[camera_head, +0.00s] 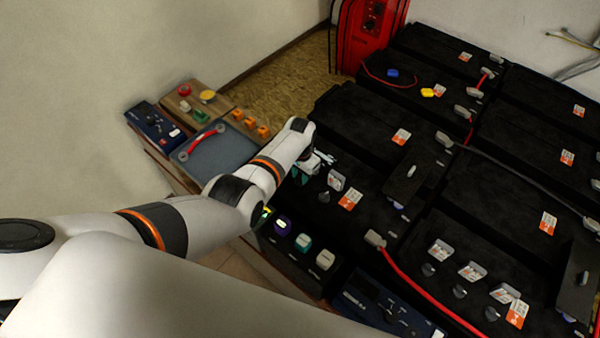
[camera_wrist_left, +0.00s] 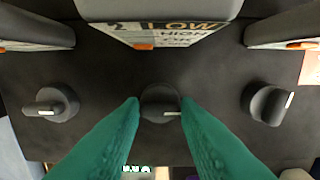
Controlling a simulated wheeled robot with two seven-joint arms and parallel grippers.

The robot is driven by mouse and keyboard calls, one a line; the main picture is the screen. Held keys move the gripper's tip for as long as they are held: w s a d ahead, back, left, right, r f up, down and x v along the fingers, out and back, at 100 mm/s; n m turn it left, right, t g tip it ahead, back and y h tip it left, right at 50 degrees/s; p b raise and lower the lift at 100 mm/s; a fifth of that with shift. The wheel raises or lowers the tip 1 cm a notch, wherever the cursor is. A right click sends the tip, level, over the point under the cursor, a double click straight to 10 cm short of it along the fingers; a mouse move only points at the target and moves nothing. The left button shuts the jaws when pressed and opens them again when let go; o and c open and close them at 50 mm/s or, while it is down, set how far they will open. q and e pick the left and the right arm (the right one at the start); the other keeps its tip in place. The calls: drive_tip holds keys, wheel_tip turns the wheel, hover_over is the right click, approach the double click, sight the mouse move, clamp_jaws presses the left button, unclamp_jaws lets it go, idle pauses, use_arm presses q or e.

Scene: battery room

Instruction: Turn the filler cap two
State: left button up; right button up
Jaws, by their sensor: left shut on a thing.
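Filler cap two (camera_wrist_left: 158,101) is a dark grey round knob in the middle of the left wrist view, below a sign reading 2, LOW, HIGH, OK. Its white mark points right. My left gripper's teal fingers (camera_wrist_left: 160,108) are shut on its two sides. In the head view my left gripper (camera_head: 301,174) reaches down at the near-left battery's top, and its arm and wrist hide the cap. Two similar caps stand apart on either side, one at left (camera_wrist_left: 52,103) and one at right (camera_wrist_left: 267,103). My right gripper is not in view.
Level signs (camera_wrist_left: 160,34) stand close behind the caps. A black battery (camera_head: 345,135) with an orange label and a red cable (camera_head: 430,290) lie right of the gripper.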

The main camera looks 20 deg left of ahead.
sight(300, 177)
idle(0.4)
use_arm(q)
drive_tip(key=o, duration=1)
drive_tip(key=shift+r+p, duration=1.3)
drive_tip(key=shift+r, duration=4.7)
